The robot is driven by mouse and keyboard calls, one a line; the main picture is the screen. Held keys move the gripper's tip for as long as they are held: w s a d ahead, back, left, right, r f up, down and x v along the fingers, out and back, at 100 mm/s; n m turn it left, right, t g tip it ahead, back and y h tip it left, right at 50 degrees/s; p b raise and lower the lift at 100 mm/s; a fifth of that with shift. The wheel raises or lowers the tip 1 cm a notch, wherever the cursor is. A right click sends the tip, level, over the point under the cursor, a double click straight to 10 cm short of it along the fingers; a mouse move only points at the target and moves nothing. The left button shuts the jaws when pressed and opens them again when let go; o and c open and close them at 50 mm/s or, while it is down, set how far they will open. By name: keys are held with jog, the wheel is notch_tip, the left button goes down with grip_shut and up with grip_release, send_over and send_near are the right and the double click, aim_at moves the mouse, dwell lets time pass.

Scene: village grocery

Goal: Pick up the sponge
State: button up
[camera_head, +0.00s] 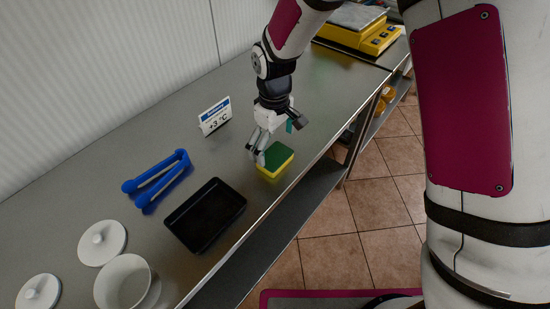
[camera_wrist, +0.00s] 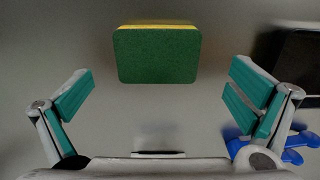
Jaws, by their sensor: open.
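The sponge (camera_head: 275,159) is a small block with a dark green top and a yellow lower layer. It lies flat on the steel counter near its front edge. In the wrist view the sponge (camera_wrist: 156,55) sits at the upper middle, ahead of the fingertips and roughly centred between them. My gripper (camera_head: 274,146) is just behind and above the sponge in the head view. In the wrist view my gripper (camera_wrist: 157,92) has its two teal-padded fingers spread wide, with nothing between them. No contact with the sponge shows in the wrist view.
A black tray (camera_head: 205,215) and blue tongs (camera_head: 157,181) lie left of the sponge. A small price sign (camera_head: 214,116) stands behind. A white pot (camera_head: 124,283) and lids stand at the lower left. A yellow scale (camera_head: 357,30) is at the far end. The counter's front edge is close.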

aim_at(275, 156)
notch_tip(275, 156, down, 5)
jog(key=shift+w+d+r+p, duration=0.1)
jog(key=shift+p, duration=0.25)
jog(key=shift+c, duration=0.6)
jog(key=c, duration=0.6)
